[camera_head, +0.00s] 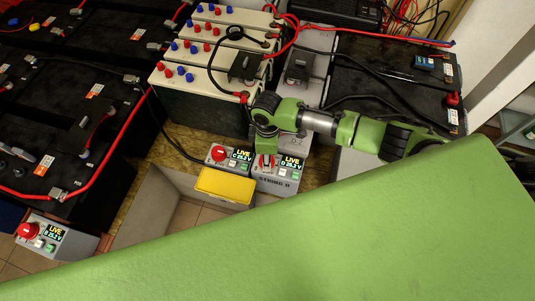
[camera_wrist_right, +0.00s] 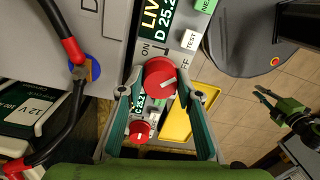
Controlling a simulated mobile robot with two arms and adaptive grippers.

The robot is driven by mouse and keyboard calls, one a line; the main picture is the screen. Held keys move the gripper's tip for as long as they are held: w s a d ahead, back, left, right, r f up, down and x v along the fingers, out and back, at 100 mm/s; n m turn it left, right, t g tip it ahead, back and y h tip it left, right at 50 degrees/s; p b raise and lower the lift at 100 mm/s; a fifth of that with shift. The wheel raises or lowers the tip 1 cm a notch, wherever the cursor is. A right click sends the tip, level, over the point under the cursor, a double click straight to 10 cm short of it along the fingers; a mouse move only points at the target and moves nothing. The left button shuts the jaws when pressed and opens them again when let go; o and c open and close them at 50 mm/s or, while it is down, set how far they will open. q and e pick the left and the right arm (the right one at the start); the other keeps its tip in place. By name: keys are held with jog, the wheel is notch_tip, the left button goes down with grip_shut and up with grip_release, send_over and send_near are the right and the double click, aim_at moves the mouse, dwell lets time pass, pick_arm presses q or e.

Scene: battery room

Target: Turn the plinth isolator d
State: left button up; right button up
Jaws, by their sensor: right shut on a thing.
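The plinth isolator D is a grey box (camera_head: 277,183) marked STRING D, with a red rotary knob and a display reading LIVE and D 25.2 V. In the right wrist view its red knob (camera_wrist_right: 160,78) sits between the fingers of my right gripper (camera_wrist_right: 162,92), which is shut on it. In the head view my right gripper (camera_head: 266,150) reaches down to the box and partly covers the knob. My left gripper (camera_wrist_right: 266,97) shows small in the right wrist view, its fingers apart and empty.
Isolator C (camera_head: 231,157), with its own red knob, stands directly left. A yellow box (camera_head: 225,187) is in front. Another isolator (camera_head: 45,238) is at far left. Batteries (camera_head: 205,100) and cables crowd behind. A large green surface (camera_head: 330,245) hides the foreground.

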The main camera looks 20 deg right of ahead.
jog(key=n+p, duration=0.1)
jog(key=n, duration=0.3)
jog(key=shift+w+n, duration=0.1)
jog(key=shift+n, duration=0.2)
jog(key=n, duration=0.4)
jog(key=shift+a, duration=0.1)
dwell(0.4)
jog(key=o, duration=1.1)
notch_tip(320, 180, up, 12)
jog(key=shift+w, duration=0.2)
jog(key=shift+a, duration=0.1)
